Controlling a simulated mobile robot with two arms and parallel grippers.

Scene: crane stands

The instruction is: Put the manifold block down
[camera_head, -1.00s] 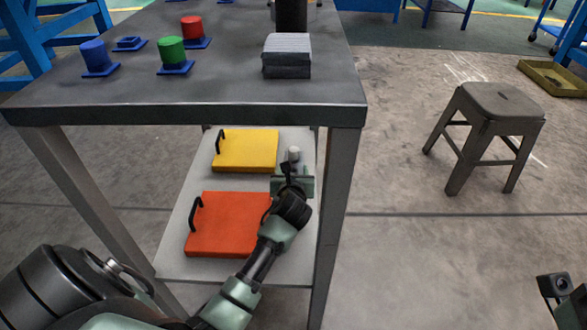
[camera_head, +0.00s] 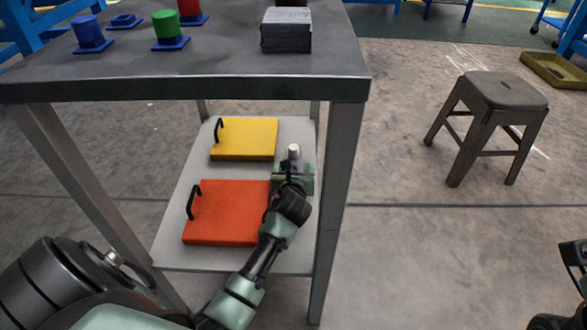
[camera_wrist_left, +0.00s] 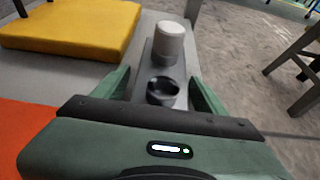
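The manifold block, a grey piece with a white knob (camera_head: 293,150) and a dark round port (camera_wrist_left: 162,91), is at the right side of the lower shelf (camera_head: 290,262). My left gripper (camera_head: 292,172) is low over that shelf. The block is upright. Its underside is hidden, so I cannot tell whether it touches the shelf. My right gripper is not clearly in view; only dark parts of my right arm show at the right edge.
An orange-red case (camera_head: 228,212) and a yellow case (camera_head: 245,139) lie on the shelf, left of the gripper. A table leg (camera_head: 338,190) stands close on the right. A stool (camera_head: 505,92) stands farther right.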

